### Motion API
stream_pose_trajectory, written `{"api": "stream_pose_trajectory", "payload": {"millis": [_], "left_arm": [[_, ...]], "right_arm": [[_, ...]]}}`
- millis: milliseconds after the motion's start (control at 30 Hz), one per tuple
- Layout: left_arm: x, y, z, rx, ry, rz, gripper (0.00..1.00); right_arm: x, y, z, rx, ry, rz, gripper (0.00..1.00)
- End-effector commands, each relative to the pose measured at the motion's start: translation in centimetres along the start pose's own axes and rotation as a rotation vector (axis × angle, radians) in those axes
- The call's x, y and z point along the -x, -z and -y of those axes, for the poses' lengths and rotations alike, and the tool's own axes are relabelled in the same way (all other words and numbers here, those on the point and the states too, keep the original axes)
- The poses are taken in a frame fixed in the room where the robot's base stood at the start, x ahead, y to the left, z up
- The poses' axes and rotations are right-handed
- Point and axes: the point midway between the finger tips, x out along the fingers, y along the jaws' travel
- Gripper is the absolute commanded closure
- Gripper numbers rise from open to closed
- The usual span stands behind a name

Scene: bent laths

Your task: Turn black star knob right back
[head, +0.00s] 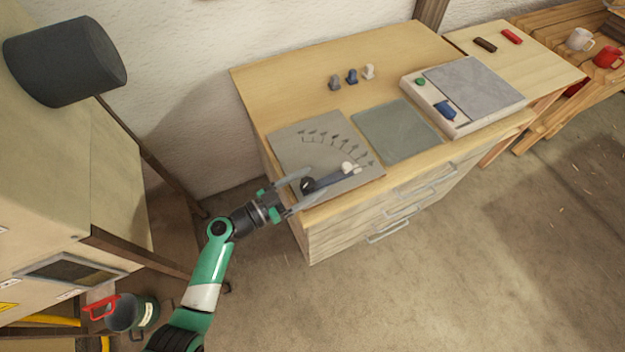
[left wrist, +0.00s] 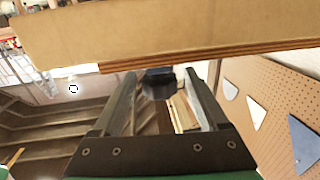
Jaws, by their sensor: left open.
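The black star knob (head: 307,185) sits at the front left part of a grey plate (head: 290,150) on the workbench. My left gripper (head: 315,190) is open at the front edge of the bench, one finger on each side of the knob. In the left wrist view a dark round knob (left wrist: 158,82) shows between the two fingertips (left wrist: 160,92). I cannot tell whether the fingers touch it. My right gripper is not in view.
The plate carries an arc of small grey arrow marks (head: 335,140). Right of it lie a green-grey mat (head: 395,130) and a pale box (head: 465,130) with a grey panel. Three small knobs (head: 352,76) stand behind. Drawer handles (head: 400,208) stick out from the bench front.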

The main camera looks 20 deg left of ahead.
Motion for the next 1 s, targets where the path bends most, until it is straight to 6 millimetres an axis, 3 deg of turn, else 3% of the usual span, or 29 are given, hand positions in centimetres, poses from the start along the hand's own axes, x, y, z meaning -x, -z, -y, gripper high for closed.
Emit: {"api": "stream_pose_trajectory", "payload": {"millis": [67, 467, 1000], "left_arm": [[0.00, 0.00, -0.01, 0.000, 0.000, 0.000, 0.29], [0.01, 0.00, -0.02, 0.000, -0.001, 0.000, 1.00], [-0.09, -0.31, -0.23, 0.001, 0.115, 0.006, 1.00]], "right_arm": [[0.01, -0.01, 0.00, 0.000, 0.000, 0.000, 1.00], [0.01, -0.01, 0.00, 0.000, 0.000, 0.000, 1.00], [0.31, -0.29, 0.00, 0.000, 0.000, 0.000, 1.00]]}}
